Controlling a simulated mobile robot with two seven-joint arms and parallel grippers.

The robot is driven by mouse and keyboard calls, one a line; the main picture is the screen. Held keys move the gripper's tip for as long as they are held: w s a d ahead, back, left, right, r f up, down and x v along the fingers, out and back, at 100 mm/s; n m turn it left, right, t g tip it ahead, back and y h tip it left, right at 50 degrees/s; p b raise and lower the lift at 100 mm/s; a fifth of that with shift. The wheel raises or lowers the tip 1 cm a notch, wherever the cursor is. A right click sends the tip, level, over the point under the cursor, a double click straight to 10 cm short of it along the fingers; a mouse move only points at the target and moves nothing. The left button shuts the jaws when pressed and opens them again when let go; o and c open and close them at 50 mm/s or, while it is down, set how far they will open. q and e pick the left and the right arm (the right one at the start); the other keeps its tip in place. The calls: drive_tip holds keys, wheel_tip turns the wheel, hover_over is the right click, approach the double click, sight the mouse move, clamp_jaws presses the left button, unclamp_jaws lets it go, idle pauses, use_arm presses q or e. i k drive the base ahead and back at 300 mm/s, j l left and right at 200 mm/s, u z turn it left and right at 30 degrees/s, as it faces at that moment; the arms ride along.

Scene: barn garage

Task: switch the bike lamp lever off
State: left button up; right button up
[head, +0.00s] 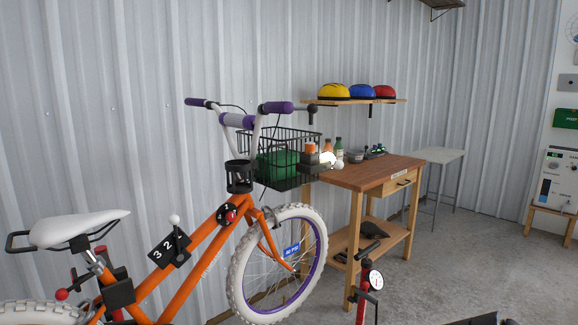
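An orange bike (190,275) stands along the wall, its front wheel to the right. A lamp with a lit-looking white face (330,160) sits by the front of its wire basket (290,150), next to a dark box with an orange top (311,152). A lever with a white knob (174,219) stands up from a black plate marked 3 and 2 (168,248) on the frame. A smaller black dial (227,214) with a red part is further up. I cannot tell which control is the lamp's lever.
A wooden workbench (375,173) stands right of the bike, with bottles and small items on top. A red floor pump (366,285) stands in front of it. A shelf (355,102) above holds three helmets. The floor at right (460,270) is mostly clear.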

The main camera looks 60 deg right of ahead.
sight(338, 164)
drive_tip(key=z, duration=2.15)
